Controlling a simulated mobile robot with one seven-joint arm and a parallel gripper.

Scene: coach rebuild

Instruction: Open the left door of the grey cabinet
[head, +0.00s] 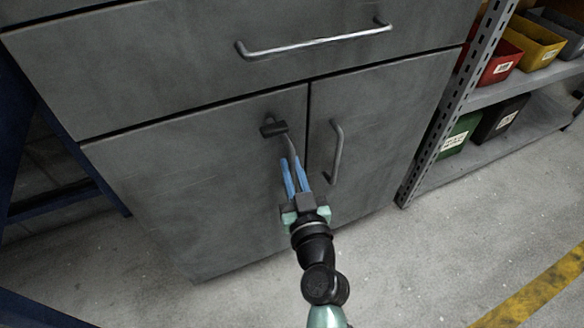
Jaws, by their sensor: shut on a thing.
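The grey cabinet (190,150) fills the middle of the head view, with a drawer above two doors. The left door (170,180) looks shut, flush with the right door (390,110). My gripper (290,162) is in front of the left door near its inner edge. Its blue fingers are shut on the left door's handle (289,144), a bar whose upper part shows above the fingers. The lower part of the handle is hidden behind my gripper. A dark block (273,127) sits at the handle's upper end.
The right door has its own handle (336,150). The drawer handle (315,42) is above. A metal shelf rack (520,120) with coloured bins stands at the right. A blue frame (50,205) stands at the left. The concrete floor (430,255) in front is clear.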

